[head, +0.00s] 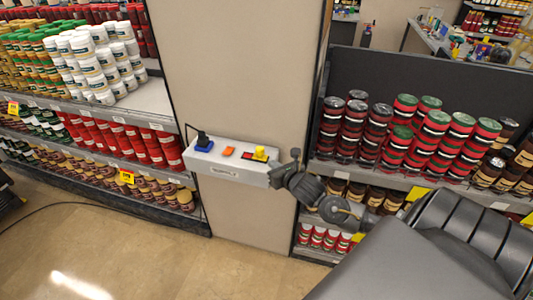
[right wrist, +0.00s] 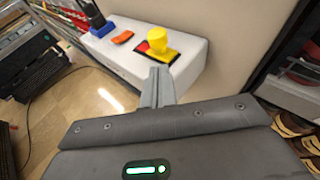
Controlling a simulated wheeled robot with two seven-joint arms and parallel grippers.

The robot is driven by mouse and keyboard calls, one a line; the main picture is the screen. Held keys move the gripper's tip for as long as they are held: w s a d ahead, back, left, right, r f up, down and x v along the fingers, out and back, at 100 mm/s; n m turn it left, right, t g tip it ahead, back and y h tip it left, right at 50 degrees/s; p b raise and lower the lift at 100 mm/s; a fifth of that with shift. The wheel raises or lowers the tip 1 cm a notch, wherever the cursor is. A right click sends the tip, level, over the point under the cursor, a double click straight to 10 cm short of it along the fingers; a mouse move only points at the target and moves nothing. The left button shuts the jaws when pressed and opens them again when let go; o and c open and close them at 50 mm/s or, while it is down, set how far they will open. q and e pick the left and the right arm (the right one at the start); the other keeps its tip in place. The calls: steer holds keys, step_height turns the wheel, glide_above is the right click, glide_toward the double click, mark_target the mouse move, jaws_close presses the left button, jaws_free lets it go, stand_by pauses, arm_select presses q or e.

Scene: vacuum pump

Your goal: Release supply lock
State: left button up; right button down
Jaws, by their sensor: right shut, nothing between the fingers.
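A light grey wall box (head: 232,172) carries a row of controls on its top; its front label is too small to read. At its left is a dark handle on a blue base (head: 203,142). An orange piece (head: 228,151) lies in the middle. I cannot tell which control is the supply lock. My right gripper (head: 279,177) is shut and empty by the box's right end; its fingers (right wrist: 157,86) point toward the yellow knob. My left gripper is out of view.
The box is on a beige pillar (head: 236,90). Shelves of jars and tubs (head: 100,68) stand at the left, and shelves of stacked jars (head: 435,130) at the right. The tiled floor (head: 130,245) in front is mostly clear, with a dark cable across it.

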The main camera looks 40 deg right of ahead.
mark_target(255, 164)
steer(key=p+x, duration=0.1)
steer(key=x, duration=0.2)
steer(key=r+p+x, duration=0.1)
steer(key=x, duration=0.2)
steer(key=shift+w+r, duration=0.1)
steer(key=shift+w, duration=0.05)
steer(key=shift+w+a, duration=0.2)
steer(key=shift+w, duration=0.05)
steer(key=w+a, duration=0.1)
steer(key=w+a+b, duration=0.1)
steer(key=w, duration=0.1)
steer(key=shift+a, duration=0.1)
steer(key=shift+r, duration=0.1)
